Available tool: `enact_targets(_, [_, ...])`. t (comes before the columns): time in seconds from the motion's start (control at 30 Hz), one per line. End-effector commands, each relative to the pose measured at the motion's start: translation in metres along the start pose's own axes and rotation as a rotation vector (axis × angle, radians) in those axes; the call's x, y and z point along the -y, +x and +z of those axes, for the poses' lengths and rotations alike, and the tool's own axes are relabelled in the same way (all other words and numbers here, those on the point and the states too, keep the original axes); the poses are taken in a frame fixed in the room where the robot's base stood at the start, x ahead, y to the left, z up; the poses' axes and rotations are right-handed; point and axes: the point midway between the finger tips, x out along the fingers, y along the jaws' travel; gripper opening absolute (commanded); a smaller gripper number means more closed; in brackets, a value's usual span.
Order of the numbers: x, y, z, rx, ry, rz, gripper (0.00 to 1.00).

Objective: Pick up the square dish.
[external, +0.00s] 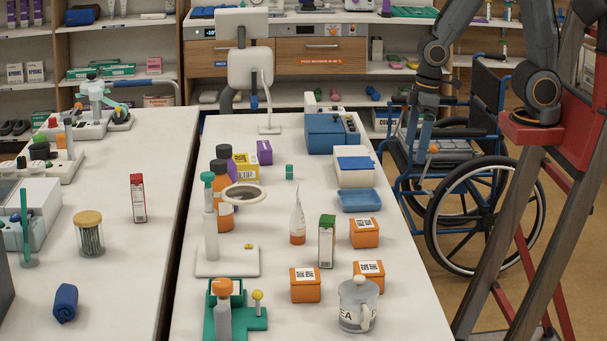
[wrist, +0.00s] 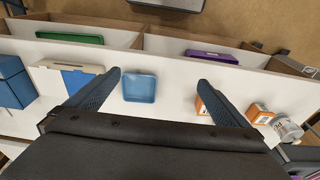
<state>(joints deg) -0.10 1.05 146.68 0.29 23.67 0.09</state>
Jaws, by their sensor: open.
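The square dish (external: 359,200) is a shallow blue tray lying flat on the right-hand white table, near its right edge. In the wrist view the dish (wrist: 139,87) shows between my two fingers, closer to the left finger and apart from both. My gripper (wrist: 158,79) is open and empty. In the external view my arm hangs down at the right, with the gripper end in front of the wheelchair, right of the dish and above its level; the fingertips are hard to make out there.
A white box with a blue top (external: 354,167) stands just behind the dish, with a larger blue box (external: 326,133) beyond. An orange box (external: 364,233) stands close in front, beside a green-and-white carton (external: 326,242). The wheelchair (external: 478,185) is right of the table.

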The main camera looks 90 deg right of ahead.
Motion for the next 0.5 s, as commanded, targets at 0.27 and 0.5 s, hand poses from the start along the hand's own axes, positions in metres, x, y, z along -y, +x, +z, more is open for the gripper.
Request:
enact_targets(0.27, [-0.005, 0.013, -0.019, 0.019, -0.203, 0.0, 1.0])
enact_targets(0.5, [-0.02, 0.044, -0.061, 0.068, -0.725, -0.02, 1.0])
